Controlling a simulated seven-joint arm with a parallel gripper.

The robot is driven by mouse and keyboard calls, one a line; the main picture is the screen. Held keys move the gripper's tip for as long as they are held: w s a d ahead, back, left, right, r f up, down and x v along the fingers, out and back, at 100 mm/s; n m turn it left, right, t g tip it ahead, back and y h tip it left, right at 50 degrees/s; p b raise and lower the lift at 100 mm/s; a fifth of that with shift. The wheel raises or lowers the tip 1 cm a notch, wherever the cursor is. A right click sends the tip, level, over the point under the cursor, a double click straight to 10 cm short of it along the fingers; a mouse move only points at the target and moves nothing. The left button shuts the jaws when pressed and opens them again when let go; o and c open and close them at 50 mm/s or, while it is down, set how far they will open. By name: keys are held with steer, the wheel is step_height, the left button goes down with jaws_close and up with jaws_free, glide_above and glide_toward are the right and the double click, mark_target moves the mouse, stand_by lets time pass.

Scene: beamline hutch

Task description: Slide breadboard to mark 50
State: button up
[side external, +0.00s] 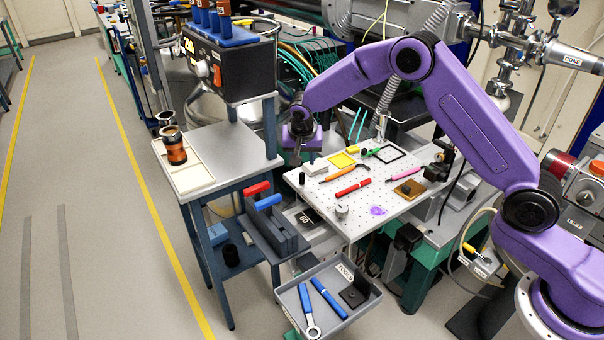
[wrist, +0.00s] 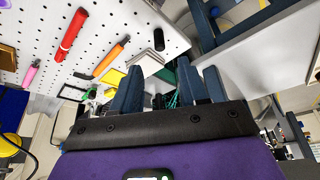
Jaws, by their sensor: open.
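The breadboard (side external: 325,202) is a white perforated plate on the bench, with several tools and parts lying on it. It also shows at upper left in the wrist view (wrist: 110,18). My gripper (side external: 300,152) is over the board's far left corner, near a white block (side external: 314,168) and a small black cylinder (side external: 302,178). In the wrist view its dark fingers (wrist: 168,78) are apart with nothing visible between them. I cannot tell its height above the board. A dark label (side external: 305,217) below the board's left edge bears a number resembling 60. No mark 50 is readable.
A red marker (side external: 353,188), orange tool (side external: 345,173), pink tool (side external: 403,174) and brown square (side external: 409,189) lie on the board. A grey cart (side external: 235,150) stands left. A tool tray (side external: 291,298) sits in front, below board level. Floor at left is clear.

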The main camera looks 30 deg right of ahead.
mark_target(302, 173)
steer(key=x, duration=0.9)
